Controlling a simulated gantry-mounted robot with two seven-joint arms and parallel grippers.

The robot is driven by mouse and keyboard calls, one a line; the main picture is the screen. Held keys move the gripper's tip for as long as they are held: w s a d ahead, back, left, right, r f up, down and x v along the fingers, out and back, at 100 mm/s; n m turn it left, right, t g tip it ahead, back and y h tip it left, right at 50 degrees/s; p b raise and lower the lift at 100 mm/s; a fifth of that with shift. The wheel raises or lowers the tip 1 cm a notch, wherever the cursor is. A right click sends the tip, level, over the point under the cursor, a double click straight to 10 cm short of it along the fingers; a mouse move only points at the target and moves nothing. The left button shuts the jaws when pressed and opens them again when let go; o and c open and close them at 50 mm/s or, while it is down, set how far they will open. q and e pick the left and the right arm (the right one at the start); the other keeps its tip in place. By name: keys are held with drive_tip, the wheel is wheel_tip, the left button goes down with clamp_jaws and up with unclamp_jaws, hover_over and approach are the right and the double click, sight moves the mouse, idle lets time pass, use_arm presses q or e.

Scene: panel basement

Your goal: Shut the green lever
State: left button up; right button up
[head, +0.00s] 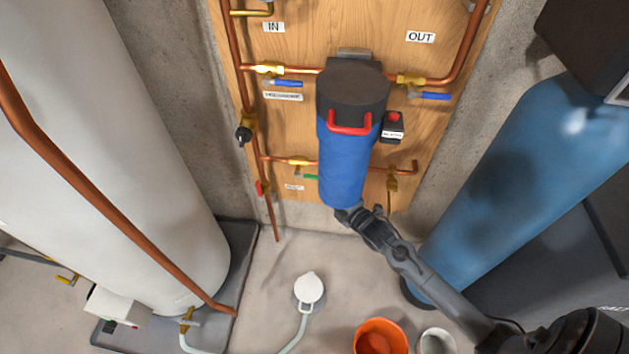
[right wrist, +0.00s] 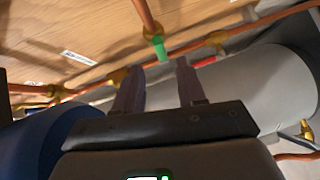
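The green lever (head: 311,177) shows in the head view just left of the blue filter housing (head: 343,170), under a brass valve (head: 299,162) on the lower copper pipe. Part of it may be hidden by the housing. In the right wrist view the green lever (right wrist: 159,47) is seen end-on, ahead of and between the fingertips of my right gripper (right wrist: 158,64). The fingers are apart, with nothing visible held. Contact with the lever cannot be told. In the head view my right arm reaches the bottom of the housing, and the fingers are hidden there. My left gripper is not in view.
A red lever (head: 260,188) hangs on the pipe to the left. Blue levers (head: 287,83) sit on the upper pipe. A white tank (head: 120,150) stands left, a blue cylinder (head: 530,170) right. An orange bucket (head: 381,337) is on the floor.

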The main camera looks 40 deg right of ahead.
sight(314, 176)
drive_tip(key=w+b, duration=0.1)
drive_tip(key=w, duration=0.1)
drive_tip(key=w+b, duration=0.1)
drive_tip(key=w, duration=0.2)
drive_tip(key=w+f+b, duration=0.1)
drive_tip(key=w, duration=0.2)
drive_tip(key=shift+w+d, duration=0.1)
drive_tip(key=shift+d, duration=0.05)
drive_tip(key=shift+w+r+b, duration=0.1)
drive_tip(key=shift+w+b, duration=0.15)
drive_tip(key=shift+b, duration=0.05)
drive_tip(key=shift+c, duration=0.2)
clamp_jaws()
